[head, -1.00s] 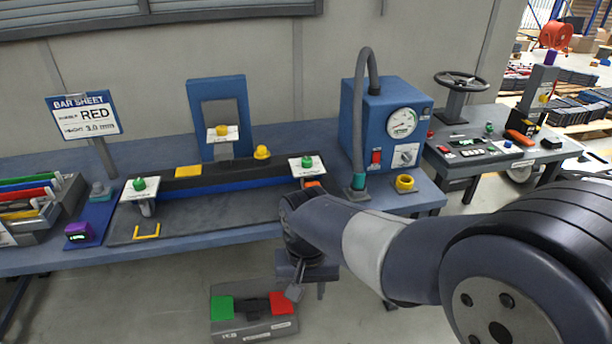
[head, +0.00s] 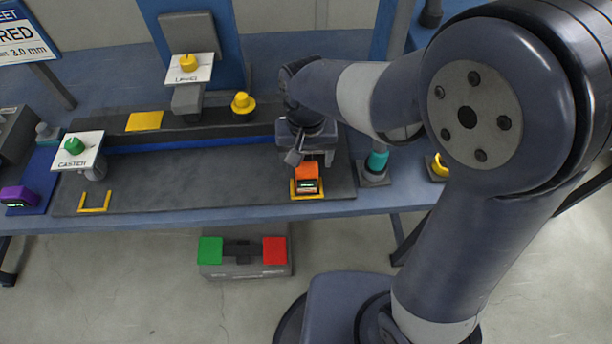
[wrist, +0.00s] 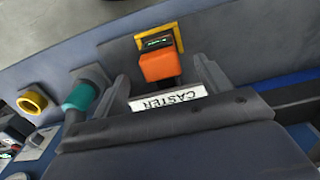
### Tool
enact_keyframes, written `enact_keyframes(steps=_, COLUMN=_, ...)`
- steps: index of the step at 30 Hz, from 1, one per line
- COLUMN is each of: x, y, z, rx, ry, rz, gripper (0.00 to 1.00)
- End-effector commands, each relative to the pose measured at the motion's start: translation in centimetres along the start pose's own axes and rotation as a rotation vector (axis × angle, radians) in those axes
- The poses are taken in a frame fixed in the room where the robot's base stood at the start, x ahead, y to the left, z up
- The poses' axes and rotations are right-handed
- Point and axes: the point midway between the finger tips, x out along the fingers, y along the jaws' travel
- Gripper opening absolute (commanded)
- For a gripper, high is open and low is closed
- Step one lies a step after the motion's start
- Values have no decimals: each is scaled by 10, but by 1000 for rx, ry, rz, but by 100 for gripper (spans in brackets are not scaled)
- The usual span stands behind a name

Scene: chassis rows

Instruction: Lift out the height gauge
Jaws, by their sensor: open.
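An orange gauge (head: 307,172) with a small lit display stands in a yellow bracket (head: 293,194) at the front right of the dark bench plate. In the wrist view the orange gauge (wrist: 159,68) shows upside down between my two fingers, with its yellow bracket (wrist: 179,38) behind it. My gripper (head: 312,158) is open, just above and behind the gauge in the head view. No finger clearly touches the gauge.
An empty yellow bracket (head: 95,201) and another CASTER label (head: 77,150) are at the plate's left. A purple device (head: 20,197) stands further left. A teal-collared post (head: 376,166) and yellow ring (head: 440,167) stand right of the gauge. The plate's middle is clear.

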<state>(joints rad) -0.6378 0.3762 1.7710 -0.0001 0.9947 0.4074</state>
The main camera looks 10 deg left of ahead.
Motion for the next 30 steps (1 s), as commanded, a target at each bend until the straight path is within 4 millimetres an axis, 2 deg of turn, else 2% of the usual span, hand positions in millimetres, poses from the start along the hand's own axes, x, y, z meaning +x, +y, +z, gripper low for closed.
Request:
enact_keyframes(steps=3, x=16, y=0, z=1, rx=0, ry=-3, rz=1, gripper=73)
enact_keyframes(steps=10, x=33, y=0, z=0, rx=0, ry=-3, rz=1, gripper=73)
enact_keyframes(steps=18, x=68, y=0, z=-2, rx=0, ry=-2, rz=1, gripper=73)
enact_keyframes(steps=28, x=74, y=0, z=-2, rx=0, ry=1, rz=0, gripper=73)
enact_keyframes(steps=30, x=74, y=0, z=-2, rx=0, ry=1, rz=0, gripper=68)
